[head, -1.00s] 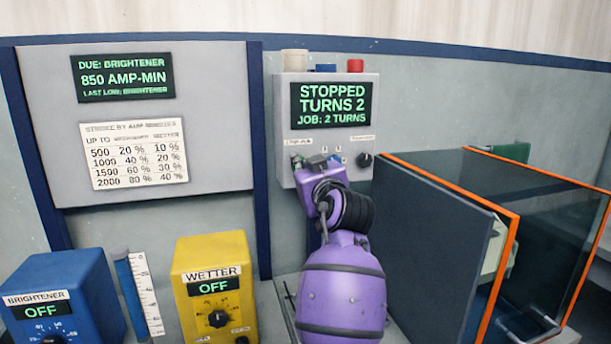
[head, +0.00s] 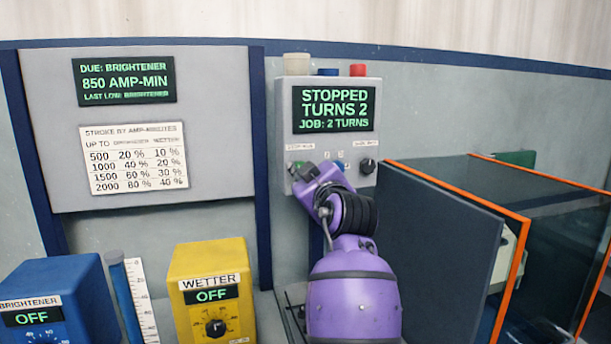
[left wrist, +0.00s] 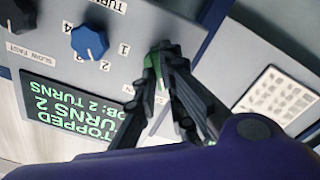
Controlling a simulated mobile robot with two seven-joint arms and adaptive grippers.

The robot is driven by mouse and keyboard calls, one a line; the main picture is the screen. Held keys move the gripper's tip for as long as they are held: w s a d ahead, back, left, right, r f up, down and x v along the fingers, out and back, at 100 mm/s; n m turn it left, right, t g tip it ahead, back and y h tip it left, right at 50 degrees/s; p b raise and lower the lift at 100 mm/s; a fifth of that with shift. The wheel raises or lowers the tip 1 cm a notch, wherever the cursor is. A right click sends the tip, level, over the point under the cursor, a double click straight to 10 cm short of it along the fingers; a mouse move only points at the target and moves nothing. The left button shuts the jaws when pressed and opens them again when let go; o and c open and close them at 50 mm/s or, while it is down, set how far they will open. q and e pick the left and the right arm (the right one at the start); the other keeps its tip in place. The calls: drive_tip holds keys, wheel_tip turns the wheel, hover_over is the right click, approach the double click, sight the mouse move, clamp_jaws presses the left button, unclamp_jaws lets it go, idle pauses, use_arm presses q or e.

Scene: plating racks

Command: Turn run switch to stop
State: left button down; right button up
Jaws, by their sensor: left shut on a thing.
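The control box (head: 284,120) hangs on the wall, and its display (head: 333,109) reads STOPPED, TURNS 2, JOB: 2 TURNS. The green run switch (head: 296,167) is at the lower left of its face, under a small label. My left gripper (head: 301,174) is at this switch, and its purple arm covers part of the box's lower edge. In the left wrist view the dark fingers (left wrist: 163,72) are shut on the green switch (left wrist: 150,82), which they partly hide. The switch's exact pointing is hard to tell. My right gripper is not in view.
A blue knob (left wrist: 90,40) is beside the green switch, and a black knob (head: 368,166) is farther right. An orange-edged tank (head: 450,250) stands at the right. A yellow wetter unit (head: 238,262) and a blue brightener unit (head: 85,285), both reading OFF, stand at the left.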

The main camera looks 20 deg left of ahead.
use_arm(q)
drive_tip(key=c, duration=1.8)
unclamp_jaws()
drive_tip(key=shift+c, duration=0.2)
drive_tip(key=shift+s, duration=0.1)
drive_tip(key=v, duration=1.2)
